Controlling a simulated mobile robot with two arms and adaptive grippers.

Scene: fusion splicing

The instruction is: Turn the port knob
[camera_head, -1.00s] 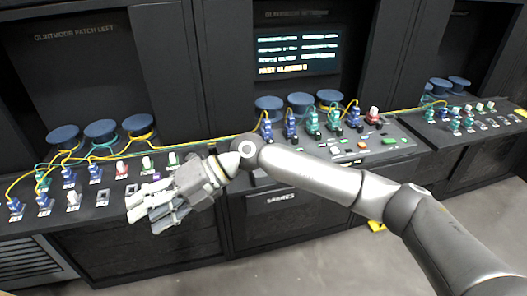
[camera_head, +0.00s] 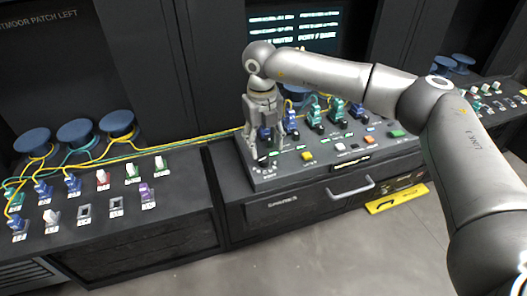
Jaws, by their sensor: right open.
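My right gripper (camera_head: 268,142) points down over the left end of the central console (camera_head: 330,158). It is open, with its fingers spread just above or around the console's front left corner. A ring of small pale marks (camera_head: 265,172) shows on the console top just below the fingers. The port knob itself cannot be made out clearly; the fingers cover that spot. I cannot tell whether the fingers touch anything. My left gripper is not in view.
Blue and green connectors (camera_head: 337,110) stand behind and right of the gripper, near a yellow button (camera_head: 307,156). The left bench (camera_head: 170,215) holds several connectors and cables. A drawer handle (camera_head: 350,188) juts from the console front.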

